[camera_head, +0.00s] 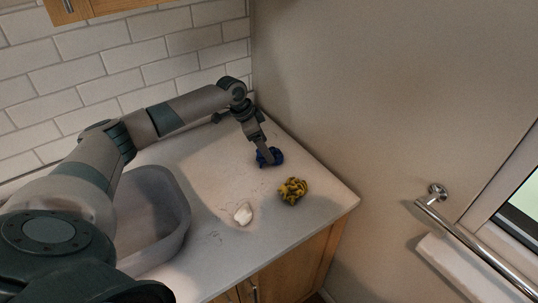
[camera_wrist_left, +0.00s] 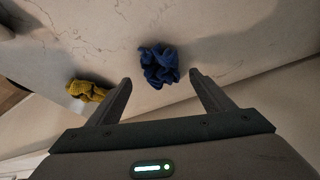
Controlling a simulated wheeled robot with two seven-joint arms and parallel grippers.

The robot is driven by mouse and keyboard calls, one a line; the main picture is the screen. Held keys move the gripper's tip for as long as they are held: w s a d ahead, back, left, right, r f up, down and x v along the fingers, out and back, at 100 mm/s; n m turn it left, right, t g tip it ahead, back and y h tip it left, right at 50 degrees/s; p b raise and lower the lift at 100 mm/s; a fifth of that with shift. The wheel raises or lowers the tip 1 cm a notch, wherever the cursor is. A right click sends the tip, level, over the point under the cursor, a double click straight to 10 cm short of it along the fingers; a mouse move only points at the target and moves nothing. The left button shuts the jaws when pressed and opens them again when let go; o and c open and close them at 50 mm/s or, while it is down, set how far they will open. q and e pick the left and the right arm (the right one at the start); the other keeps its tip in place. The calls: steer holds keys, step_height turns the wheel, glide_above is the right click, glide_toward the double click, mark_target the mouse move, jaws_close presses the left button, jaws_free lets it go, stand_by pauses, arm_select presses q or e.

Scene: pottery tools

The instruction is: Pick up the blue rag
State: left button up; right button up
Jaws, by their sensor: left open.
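The blue rag (camera_head: 277,155) lies crumpled on the light countertop near the wall corner in the head view. In the left wrist view the rag (camera_wrist_left: 159,65) sits ahead of and between the fingertips. My left gripper (camera_head: 266,159) reaches down at the rag in the head view and covers part of it. In the left wrist view my left gripper (camera_wrist_left: 160,78) is open, with nothing between its fingers but the rag just beyond the tips. I cannot tell whether the fingers touch it. My right gripper is in neither view.
A yellow and dark crumpled cloth (camera_head: 292,191) lies near the rag, toward the counter's front edge. A small white object (camera_head: 243,213) lies to its left. A sink basin (camera_head: 183,207) is at the left. The wall (camera_head: 330,110) stands close on the right.

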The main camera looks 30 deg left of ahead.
mark_target(276, 153)
arm_select(q)
steer(key=x, duration=0.1)
steer(key=p+x, duration=0.1)
steer(key=shift+a+f+p, duration=0.1)
steer(key=shift+f+p, duration=0.2)
steer(key=shift+f, duration=0.15)
steer(key=shift+w+f, duration=0.15)
steer(key=shift+f, duration=0.3)
steer(key=c, duration=0.7)
